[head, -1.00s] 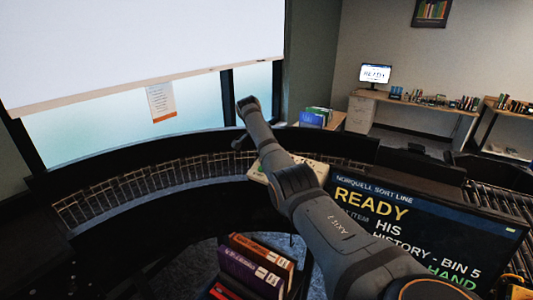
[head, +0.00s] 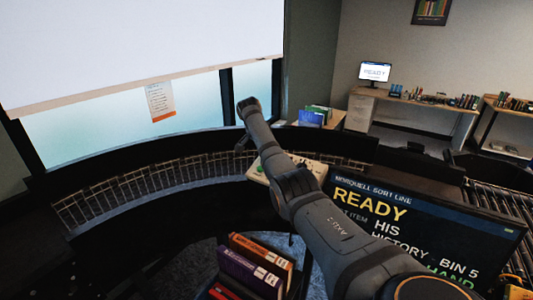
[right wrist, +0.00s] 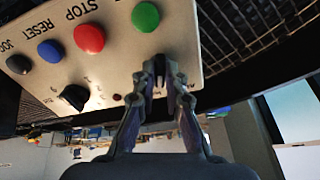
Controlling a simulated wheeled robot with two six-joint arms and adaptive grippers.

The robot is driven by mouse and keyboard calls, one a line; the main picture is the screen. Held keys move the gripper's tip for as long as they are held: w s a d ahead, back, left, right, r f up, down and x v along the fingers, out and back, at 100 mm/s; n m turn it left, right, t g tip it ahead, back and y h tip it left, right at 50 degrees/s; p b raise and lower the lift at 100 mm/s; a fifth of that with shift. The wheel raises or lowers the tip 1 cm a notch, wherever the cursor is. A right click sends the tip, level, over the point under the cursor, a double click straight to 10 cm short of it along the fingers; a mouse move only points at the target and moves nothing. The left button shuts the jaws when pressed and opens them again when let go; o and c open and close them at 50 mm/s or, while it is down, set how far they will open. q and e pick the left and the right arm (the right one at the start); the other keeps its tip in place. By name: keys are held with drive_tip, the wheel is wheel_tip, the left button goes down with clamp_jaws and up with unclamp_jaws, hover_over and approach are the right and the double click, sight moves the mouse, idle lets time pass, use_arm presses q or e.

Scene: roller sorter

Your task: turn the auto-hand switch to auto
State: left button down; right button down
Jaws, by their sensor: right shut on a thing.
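The pale control panel (right wrist: 110,50) fills the top of the right wrist view, seen turned over. It carries a green button (right wrist: 145,16), a red STOP button (right wrist: 89,38), a blue RESET button (right wrist: 51,51) and a black knob (right wrist: 74,97). My right gripper (right wrist: 160,76) is at the panel beside the green button. Its fingers are shut on what appears to be the auto-hand switch, mostly hidden between the fingertips; its setting cannot be read. In the head view my right arm covers much of the panel (head: 258,170). My left gripper is out of view.
A screen (head: 430,225) right of the panel reads READY, with HAND in green at its lower edge. A curved conveyor with a wire guard (head: 150,184) runs left. Books (head: 250,268) stand below the panel. Rollers (head: 500,200) lie at right.

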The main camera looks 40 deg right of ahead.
drive_tip(key=n, duration=0.3)
drive_tip(key=shift+f+n, duration=0.1)
drive_tip(key=shift+n, duration=0.2)
drive_tip(key=n, duration=0.5)
drive_tip(key=shift+f+n+t, duration=0.1)
drive_tip(key=shift+n+t, duration=0.2)
drive_tip(key=shift+n, duration=0.1)
drive_tip(key=shift+s, duration=0.1)
drive_tip(key=c, duration=1.5)
unclamp_jaws()
drive_tip(key=shift+a, duration=0.1)
drive_tip(key=shift+o, duration=0.5)
drive_tip(key=shift+r, duration=0.2)
drive_tip(key=v, duration=1.1)
drive_tip(key=shift+r, duration=0.4)
